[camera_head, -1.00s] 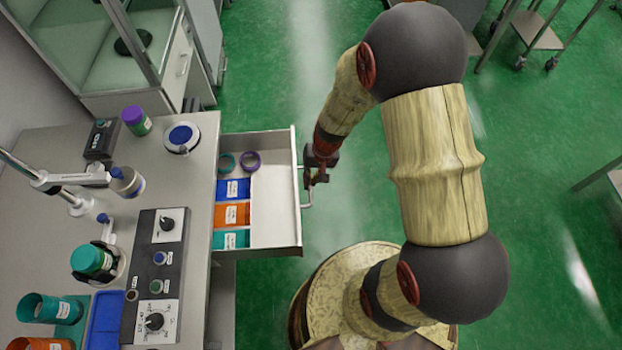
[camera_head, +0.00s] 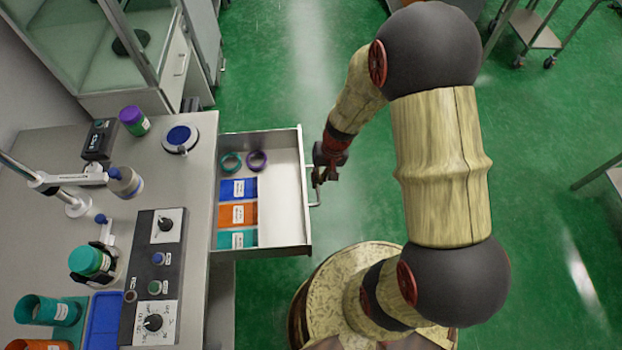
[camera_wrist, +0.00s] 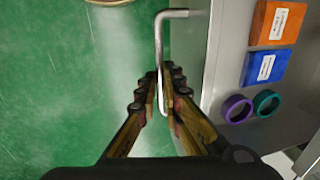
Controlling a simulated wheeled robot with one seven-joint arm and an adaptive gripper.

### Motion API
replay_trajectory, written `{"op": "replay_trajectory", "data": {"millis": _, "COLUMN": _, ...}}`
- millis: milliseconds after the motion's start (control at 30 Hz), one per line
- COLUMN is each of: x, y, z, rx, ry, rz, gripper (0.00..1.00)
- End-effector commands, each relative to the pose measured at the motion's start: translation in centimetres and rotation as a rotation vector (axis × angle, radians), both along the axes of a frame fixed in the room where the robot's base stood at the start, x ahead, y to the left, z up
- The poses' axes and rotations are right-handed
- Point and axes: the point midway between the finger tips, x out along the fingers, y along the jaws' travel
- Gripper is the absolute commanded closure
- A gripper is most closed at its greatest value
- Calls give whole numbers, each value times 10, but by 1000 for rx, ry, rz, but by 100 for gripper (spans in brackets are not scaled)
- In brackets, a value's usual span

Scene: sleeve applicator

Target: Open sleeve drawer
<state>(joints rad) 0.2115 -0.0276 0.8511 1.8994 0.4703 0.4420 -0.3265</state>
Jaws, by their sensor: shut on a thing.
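The sleeve drawer (camera_head: 280,190) stands pulled out from the right side of the bench in the head view. It holds blue, orange and teal labelled packs, a teal ring (camera_head: 231,162) and a purple ring (camera_head: 257,160). The drawer's metal bar handle (camera_wrist: 176,13) shows in the wrist view, running between my fingers. My gripper (camera_wrist: 158,98) is shut on the handle, with one finger on each side. In the head view my gripper (camera_head: 322,178) is at the drawer's front, partly hiding the handle.
The grey bench (camera_head: 190,200) carries a control panel (camera_head: 152,270), several jars, a blue tray (camera_head: 103,320) and a stand. A glass cabinet is at the upper left. Green floor (camera_head: 270,70) is open beyond the drawer. A cart (camera_head: 540,30) stands at the upper right.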

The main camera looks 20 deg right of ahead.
Motion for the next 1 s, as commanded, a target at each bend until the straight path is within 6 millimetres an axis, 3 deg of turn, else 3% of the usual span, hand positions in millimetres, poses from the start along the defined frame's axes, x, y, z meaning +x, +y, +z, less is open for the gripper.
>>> {"op": "replay_trajectory", "data": {"millis": 167, "x": -5, "y": -16, "z": 0, "rx": 0, "ry": -1, "rz": -2, "gripper": 100}}
{"op": "replay_trajectory", "data": {"millis": 467, "x": -6, "y": -17, "z": 0, "rx": 0, "ry": -1, "rz": 0, "gripper": 100}}
{"op": "replay_trajectory", "data": {"millis": 500, "x": -6, "y": -17, "z": 0, "rx": 0, "ry": -1, "rz": 0, "gripper": 91}}
{"op": "replay_trajectory", "data": {"millis": 800, "x": -6, "y": -17, "z": 0, "rx": 0, "ry": -1, "rz": 0, "gripper": 74}}
{"op": "replay_trajectory", "data": {"millis": 1000, "x": -6, "y": -17, "z": 0, "rx": 0, "ry": -1, "rz": 0, "gripper": 73}}
